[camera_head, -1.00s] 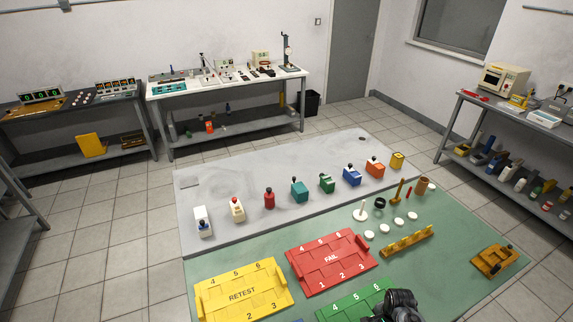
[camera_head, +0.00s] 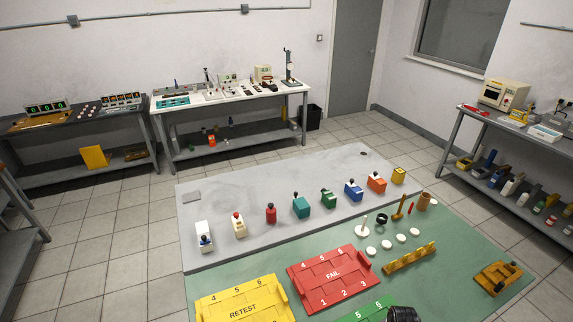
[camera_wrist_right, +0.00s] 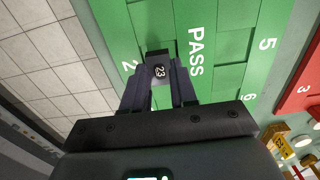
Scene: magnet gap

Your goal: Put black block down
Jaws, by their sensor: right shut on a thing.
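My right gripper (camera_wrist_right: 158,85) is shut on the black block (camera_wrist_right: 157,55) in the right wrist view. The block is dark, with a grey face marked "23" between the fingertips. It is over the green PASS tray (camera_wrist_right: 222,30), near the printed 2. I cannot tell whether it touches the tray floor. In the head view the PASS tray (camera_head: 362,312) is cut off at the bottom edge, with a dark part of my right arm over its right end. The block is hidden there. My left gripper is not in view.
The red FAIL tray (camera_head: 335,278) and yellow RETEST tray (camera_head: 243,300) lie beside the PASS tray on the green mat (camera_head: 455,235). A yellow rack (camera_head: 409,257) and several white discs (camera_head: 387,244) lie to the right. Several coloured blocks stand on the grey strip behind.

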